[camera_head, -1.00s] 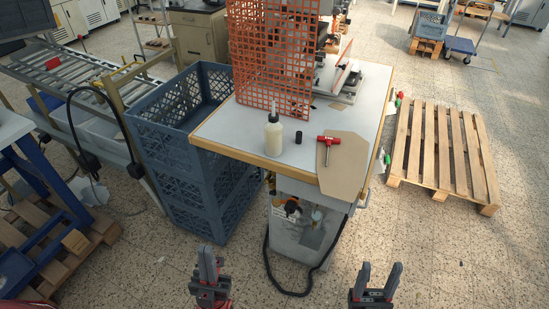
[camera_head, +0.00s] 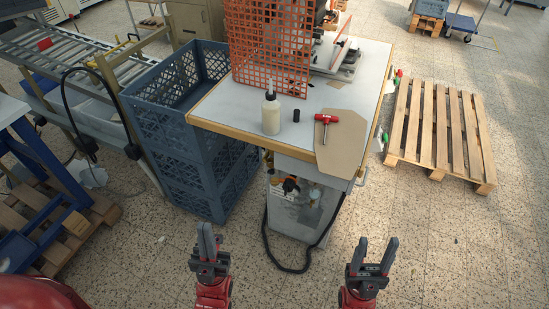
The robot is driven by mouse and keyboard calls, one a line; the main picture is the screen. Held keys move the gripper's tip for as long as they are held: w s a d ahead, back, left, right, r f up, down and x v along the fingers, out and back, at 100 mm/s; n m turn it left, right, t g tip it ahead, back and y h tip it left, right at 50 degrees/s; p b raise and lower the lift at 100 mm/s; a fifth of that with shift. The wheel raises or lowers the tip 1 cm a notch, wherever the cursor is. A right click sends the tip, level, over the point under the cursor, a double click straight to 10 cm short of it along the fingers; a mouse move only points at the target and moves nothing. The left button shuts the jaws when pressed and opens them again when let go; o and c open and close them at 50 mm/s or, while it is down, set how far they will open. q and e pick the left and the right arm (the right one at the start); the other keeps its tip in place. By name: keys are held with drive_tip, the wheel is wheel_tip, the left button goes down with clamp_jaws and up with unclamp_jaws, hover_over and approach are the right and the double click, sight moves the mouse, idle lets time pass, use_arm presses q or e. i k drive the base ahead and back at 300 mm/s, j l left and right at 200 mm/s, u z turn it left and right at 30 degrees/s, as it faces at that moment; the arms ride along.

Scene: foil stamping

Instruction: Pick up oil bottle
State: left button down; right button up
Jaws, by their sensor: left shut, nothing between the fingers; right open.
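My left gripper (camera_head: 206,240) is shut and empty, in front of the table and below the bottle in the picture. My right gripper (camera_head: 374,252) is open and empty, further right in front of the table. Neither gripper touches the bottle.
A small black cylinder (camera_head: 296,115) and a red T-handled tool (camera_head: 326,119) lie right of the bottle, the tool on a brown board (camera_head: 342,150). An orange mesh guard (camera_head: 262,62) stands behind. Blue crates (camera_head: 186,150) flank the table's left. A wooden pallet (camera_head: 437,130) lies right.

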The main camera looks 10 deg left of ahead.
sight(270, 108)
drive_tip(key=i+l+u, duration=0.15)
drive_tip(key=l, duration=0.2)
drive_tip(key=i+l+u, duration=0.1)
drive_tip(key=l, duration=0.25)
drive_tip(key=i+l+u, duration=0.15)
drive_tip(key=l, duration=0.2)
drive_tip(key=i+l+u, duration=0.15)
drive_tip(key=l, duration=0.25)
drive_tip(key=l+u, duration=0.1)
drive_tip(key=l, duration=0.3)
drive_tip(key=i, duration=0.05)
